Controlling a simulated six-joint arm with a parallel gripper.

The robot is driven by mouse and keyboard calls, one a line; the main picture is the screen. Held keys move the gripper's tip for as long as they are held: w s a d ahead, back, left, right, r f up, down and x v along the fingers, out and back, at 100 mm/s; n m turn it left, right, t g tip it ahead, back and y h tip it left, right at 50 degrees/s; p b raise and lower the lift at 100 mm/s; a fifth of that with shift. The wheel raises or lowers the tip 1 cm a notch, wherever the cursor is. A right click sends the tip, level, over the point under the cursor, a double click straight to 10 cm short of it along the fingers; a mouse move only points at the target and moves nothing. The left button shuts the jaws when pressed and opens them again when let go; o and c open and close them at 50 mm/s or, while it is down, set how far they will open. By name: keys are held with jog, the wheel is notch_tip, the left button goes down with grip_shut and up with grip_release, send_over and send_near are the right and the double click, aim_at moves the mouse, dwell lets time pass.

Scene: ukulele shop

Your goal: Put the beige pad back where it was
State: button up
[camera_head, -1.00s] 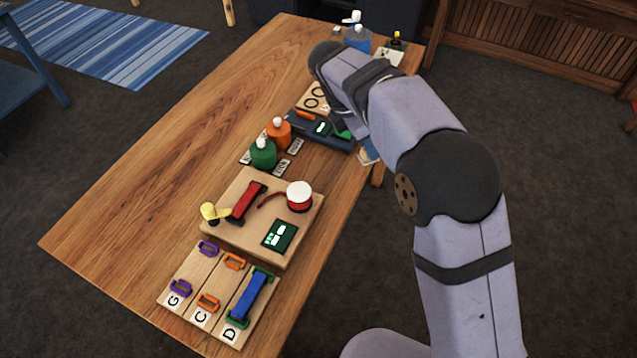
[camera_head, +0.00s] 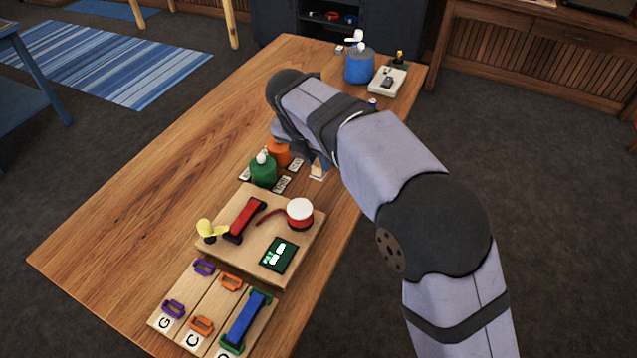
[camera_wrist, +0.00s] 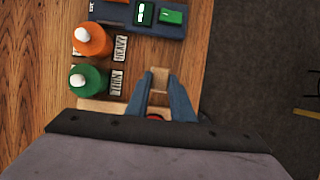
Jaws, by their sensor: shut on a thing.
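My gripper (camera_wrist: 160,80) is shut on a small beige pad (camera_wrist: 160,76), which sits between the blue fingertips in the wrist view. In the head view the gripper (camera_head: 317,167) is partly hidden by my arm. The pad (camera_head: 316,175) shows as a pale patch below the fingers, to the right of the small label cards. It is beyond the wooden board (camera_head: 213,249) that carries a red tool and a red tin with a white top. I cannot tell how high the pad is above the table.
Green (camera_head: 263,174) and orange (camera_head: 279,152) bottles stand left of the gripper. A blue tray (camera_wrist: 140,22) with green devices lies beyond them. A slotted board (camera_head: 208,312) with a blue bar is at the near end. A blue jar (camera_head: 359,66) and a pale tray (camera_head: 387,82) are far back.

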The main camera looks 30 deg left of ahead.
aim_at(316, 176)
jog(key=shift+f, duration=3.55)
jog(key=o, duration=0.9)
jog(key=shift+f, duration=0.15)
jog(key=shift+o, duration=0.2)
jog(key=shift+s+r, duration=0.15)
jog(key=shift+r, duration=0.45)
jog(key=v, duration=1.1)
jog(key=shift+b, duration=0.4)
